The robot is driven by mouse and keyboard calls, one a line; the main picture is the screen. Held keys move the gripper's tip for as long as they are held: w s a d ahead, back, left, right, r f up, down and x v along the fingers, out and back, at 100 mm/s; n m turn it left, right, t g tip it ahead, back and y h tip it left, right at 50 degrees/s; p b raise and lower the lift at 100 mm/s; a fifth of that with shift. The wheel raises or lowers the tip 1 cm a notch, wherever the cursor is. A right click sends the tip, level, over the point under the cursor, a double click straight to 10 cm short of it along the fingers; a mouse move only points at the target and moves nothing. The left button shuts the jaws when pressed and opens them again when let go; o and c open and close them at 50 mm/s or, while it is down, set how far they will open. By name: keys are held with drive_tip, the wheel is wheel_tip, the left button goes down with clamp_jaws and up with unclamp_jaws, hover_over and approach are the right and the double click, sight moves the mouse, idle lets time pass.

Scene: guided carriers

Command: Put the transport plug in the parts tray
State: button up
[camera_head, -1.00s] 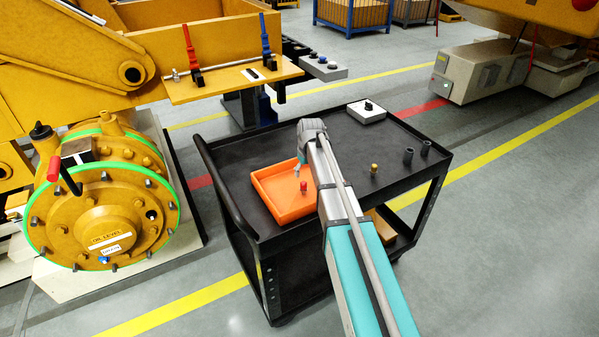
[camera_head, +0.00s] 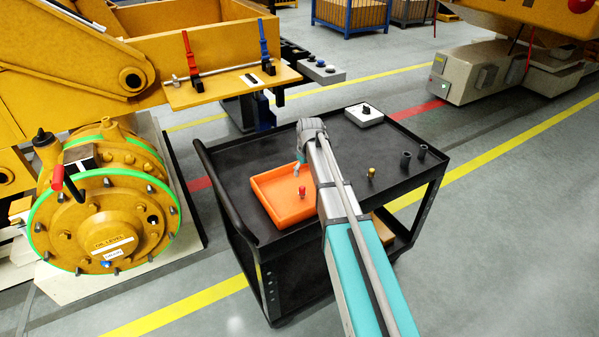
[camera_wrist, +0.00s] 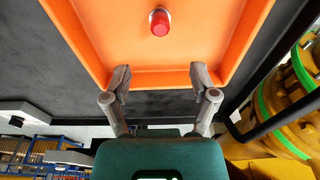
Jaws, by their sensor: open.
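The transport plug, which I take to be the small red plug (camera_head: 302,191), stands inside the orange parts tray (camera_head: 272,209) on the black cart. In the wrist view the red plug (camera_wrist: 160,22) shows at the top middle, on the floor of the orange tray (camera_wrist: 160,77), apart from its walls. My gripper (camera_wrist: 160,82) is open and empty, with its two fingers spread near one tray wall. Nothing is between the fingertips. In the head view my gripper (camera_head: 297,168) is mostly hidden by my arm; only a little shows over the tray.
The black cart (camera_head: 240,160) also bears a brass fitting (camera_head: 371,174), two dark cylinders (camera_head: 405,159) and a white box with a black knob (camera_head: 364,116). My arm crosses the cart's middle. A yellow machine (camera_head: 110,225) stands to the left.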

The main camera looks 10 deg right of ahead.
drive_tip(key=s+a+m+g, duration=0.1)
drive_tip(key=s, duration=1.2)
drive_tip(key=s+a+m, duration=0.1)
drive_tip(key=s+m, duration=0.1)
drive_tip(key=s, duration=1.1)
drive_tip(key=shift+s+a+m+g+h, duration=0.25)
drive_tip(key=shift+m+g+h, duration=0.05)
drive_tip(key=shift+g, duration=0.1)
